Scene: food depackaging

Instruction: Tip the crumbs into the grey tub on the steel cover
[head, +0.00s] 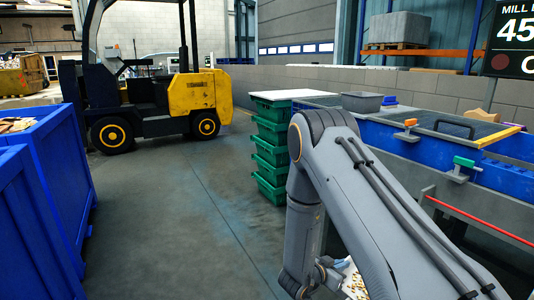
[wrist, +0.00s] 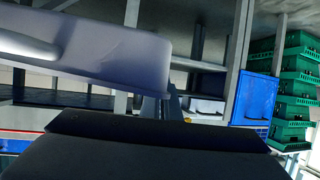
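The grey tub (head: 362,101) stands upright on the steel cover (head: 325,102) at the back of the blue bin unit, right of centre in the head view. My gripper (wrist: 163,106) shows in the wrist view, its fingers at the lower right edge of a pale grey pan (wrist: 105,45), which appears held between them. In the head view my arm bends down at the bottom centre, well below and in front of the tub. Brownish crumbs (head: 352,283) on a pale surface show there, partly hidden by my arm. The tub's inside is not visible.
Stacked green crates (head: 270,145) stand left of the steel cover. A blue unit (head: 405,143) with orange and green handled clamps runs along the right. Blue bins (head: 45,190) stand at left, a yellow forklift (head: 195,92) behind. The floor between is clear.

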